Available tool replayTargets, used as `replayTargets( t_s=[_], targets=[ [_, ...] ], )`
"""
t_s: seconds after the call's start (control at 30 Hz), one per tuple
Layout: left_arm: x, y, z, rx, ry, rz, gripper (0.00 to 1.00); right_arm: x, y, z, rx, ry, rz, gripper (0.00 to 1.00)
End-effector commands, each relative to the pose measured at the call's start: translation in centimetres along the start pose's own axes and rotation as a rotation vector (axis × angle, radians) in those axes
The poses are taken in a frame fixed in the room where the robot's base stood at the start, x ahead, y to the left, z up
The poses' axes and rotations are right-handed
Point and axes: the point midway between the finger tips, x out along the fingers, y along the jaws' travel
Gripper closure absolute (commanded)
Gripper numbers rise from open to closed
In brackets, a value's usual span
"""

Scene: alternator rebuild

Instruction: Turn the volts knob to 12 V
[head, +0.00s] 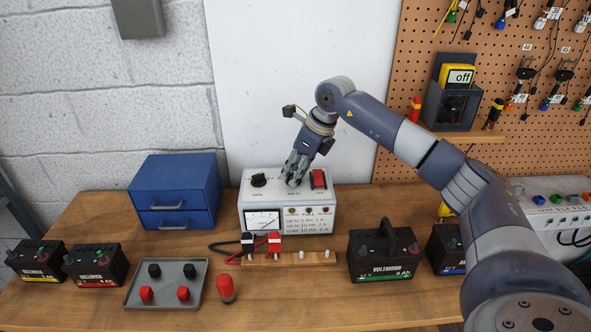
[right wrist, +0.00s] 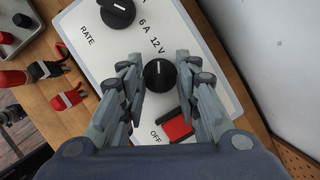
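The white battery charger (head: 246,221) stands at the back of the bench, its top panel facing up. The black volts knob (right wrist: 159,74) is on that panel; its white pointer line points toward the top of the right wrist view, close to the "12 V" mark. My right gripper (head: 293,180) points down at the panel from above. In the head view the fingers hide the knob. My left gripper is not in view.
The rate knob (head: 259,180) and red switch (head: 318,179) flank the volts knob closely. A blue drawer box (head: 176,187) stands left of the charger. Red and black clamps (head: 274,243) sit on a wooden block (head: 312,259) in front. A battery (head: 385,253) stands front right.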

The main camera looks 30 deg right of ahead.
Motion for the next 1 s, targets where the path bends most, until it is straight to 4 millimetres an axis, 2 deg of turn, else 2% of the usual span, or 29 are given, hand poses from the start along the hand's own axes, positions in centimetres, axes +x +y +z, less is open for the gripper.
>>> replayTargets(
  t_s=[0.13,0.23,0.5,0.7,0.83,1.0],
  targets=[
    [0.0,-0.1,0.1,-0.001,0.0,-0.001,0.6,-0.5,0.0,0.0,0.0,0.0,0.0,0.7],
    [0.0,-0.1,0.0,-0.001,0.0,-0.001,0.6,-1.8,0.0,0.1,-0.001,-0.003,-0.002,0.7],
    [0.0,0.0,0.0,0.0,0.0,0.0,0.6,-7.6,-0.1,0.1,0.0,-0.004,-0.003,0.7],
    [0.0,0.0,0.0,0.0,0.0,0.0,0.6,-10.8,0.0,0.1,0.0,-0.003,-0.001,0.7],
    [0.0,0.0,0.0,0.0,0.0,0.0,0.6,-11.8,0.0,0.0,0.0,-0.001,0.0,0.7],
    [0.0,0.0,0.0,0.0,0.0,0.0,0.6,-12.1,0.0,0.0,0.0,-0.001,0.0,0.7]
  ],
)
